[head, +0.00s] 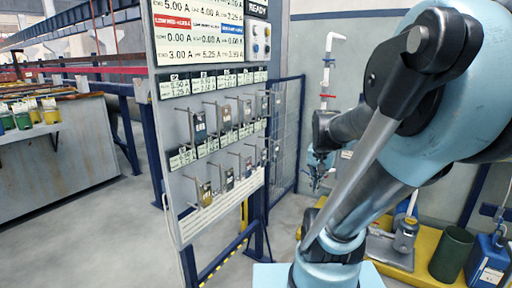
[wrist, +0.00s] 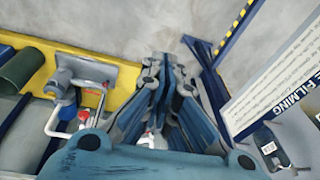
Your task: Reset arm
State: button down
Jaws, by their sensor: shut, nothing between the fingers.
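My arm reaches in from the right of the head view, and my gripper (head: 316,184) hangs in the air right of the panel, small and partly dark against the wall. In the wrist view my gripper (wrist: 164,62) points away over the grey floor. Its fingers are together with nothing held between them. The grey panel (head: 177,128) carries rows of hooks with small tags and hanging pieces, under a display board (head: 205,32). My gripper is apart from the panel and touches nothing that I can see.
A yellow tray (head: 425,270) at the lower right holds a pump (head: 404,236), a dark green bucket (head: 451,254) and a blue canister (head: 488,262). A bench (head: 70,148) with small jars stands left. A mesh fence (head: 286,130) is behind the panel. Floor between bench and panel is clear.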

jog(key=s+a+f+n, duration=0.2)
jog(key=s+f+n, duration=0.2)
jog(key=s, duration=0.4)
jog(key=shift+s+f+n, duration=0.3)
jog(key=shift+f+n, duration=0.1)
jog(key=shift+n, duration=0.4)
jog(key=shift+a, duration=0.1)
